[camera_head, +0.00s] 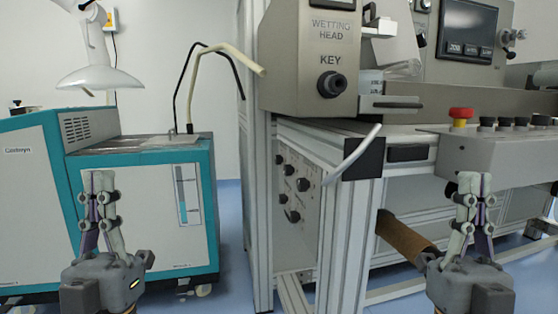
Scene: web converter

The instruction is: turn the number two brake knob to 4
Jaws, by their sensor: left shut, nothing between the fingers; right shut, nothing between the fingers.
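Several black knobs sit on a light side panel (312,205) under the machine's front table, near the middle of the head view. One is the upper-right knob (302,184); another is the lowest knob (293,216). Their labels and settings are too small to read, so I cannot tell which is the number two brake knob. My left gripper (99,180) is shut and empty, pointing up in front of the teal cabinet, well left of the panel. My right gripper (474,182) is shut and empty, pointing up at the right, below the control box. Neither appears to touch anything.
A teal and white cabinet (150,215) stands at the left, with a white lamp (98,77) above. A curved white bar (352,155) juts near the panel. A control box (500,152) with a red button (461,115) is at the right. Blue floor (232,240) shows between cabinet and machine.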

